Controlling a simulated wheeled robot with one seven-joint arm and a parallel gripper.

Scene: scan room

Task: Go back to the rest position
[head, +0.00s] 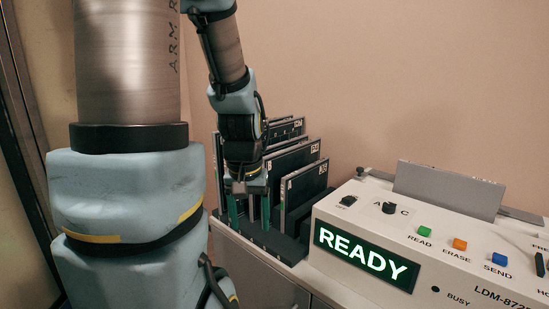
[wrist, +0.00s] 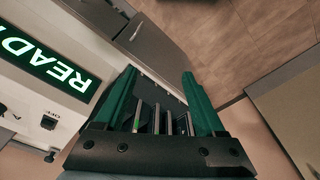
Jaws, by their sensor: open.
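My gripper (head: 249,205) hangs low over the front left of the rack of dark panels, its green fingers pointing down. In the wrist view, my gripper (wrist: 160,95) shows its two green fingers spread apart, with the edges of several upright panels (wrist: 165,118) showing between them. I see nothing held. How close the fingers are to the panels is hard to tell. A dark rack base (head: 285,246) carries the panels (head: 306,184), which stand upright in rows.
A white machine (head: 450,265) with a lit READY display (head: 366,255) stands right of the rack. Its buttons face up. A grey plate (head: 448,190) stands upright in its top. A wall is close behind. The wrist view shows open tiled floor (wrist: 235,40).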

